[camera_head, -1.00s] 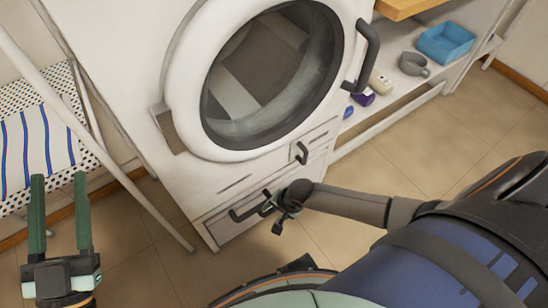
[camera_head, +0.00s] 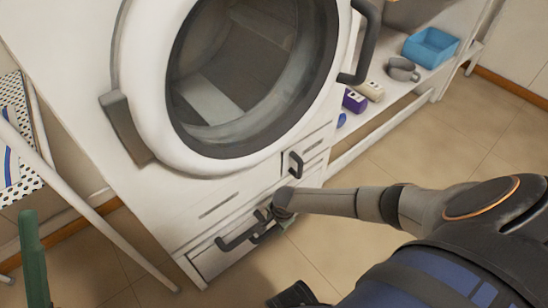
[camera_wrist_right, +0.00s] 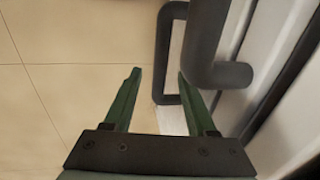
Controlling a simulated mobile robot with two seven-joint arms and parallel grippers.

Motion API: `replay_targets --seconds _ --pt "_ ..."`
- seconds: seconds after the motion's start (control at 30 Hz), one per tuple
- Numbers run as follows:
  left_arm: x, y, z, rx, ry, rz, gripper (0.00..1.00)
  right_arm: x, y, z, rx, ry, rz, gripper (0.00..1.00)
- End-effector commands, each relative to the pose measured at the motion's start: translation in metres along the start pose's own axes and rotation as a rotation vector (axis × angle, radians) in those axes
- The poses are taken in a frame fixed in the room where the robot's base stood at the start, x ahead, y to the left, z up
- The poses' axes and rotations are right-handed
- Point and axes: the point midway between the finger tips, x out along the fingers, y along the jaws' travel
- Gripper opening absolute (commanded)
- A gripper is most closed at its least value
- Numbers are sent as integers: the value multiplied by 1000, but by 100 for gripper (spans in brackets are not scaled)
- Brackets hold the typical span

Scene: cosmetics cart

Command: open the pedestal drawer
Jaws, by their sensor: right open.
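The pedestal drawer (camera_head: 212,263) is at the bottom of the white washing machine in the head view, and its front looks flush. Its dark bar handle (camera_head: 228,244) runs across the front. My right gripper (camera_head: 262,226) is at the right end of this handle. In the right wrist view, the green fingers of my right gripper (camera_wrist_right: 159,78) are open, and a dark looped handle (camera_wrist_right: 161,90) shows between their tips. Whether it touches them I cannot tell. Only one green finger of my left gripper (camera_head: 34,260) shows at the lower left edge.
A smaller handle (camera_head: 296,164) sits above the drawer, close to my right wrist. The round washer door (camera_head: 150,95) is above. A shelf at right holds a blue bin (camera_head: 430,47), a grey mug (camera_head: 402,69) and small boxes. A drying rack stands left.

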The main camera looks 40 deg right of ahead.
Motion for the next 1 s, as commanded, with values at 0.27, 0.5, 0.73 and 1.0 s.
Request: replay_targets --seconds 0.27,0.5,0.73,1.0 --pt "-17 11 20 19 -15 10 50 32 0 0 -1 0 0 57" --pt "-18 12 22 20 -21 12 50 34 0 0 -1 0 -1 57" --pt "-17 12 21 17 -20 9 50 34 0 0 -1 0 -1 48" --pt "-17 12 21 15 -19 6 50 34 0 0 -1 -1 -1 18"
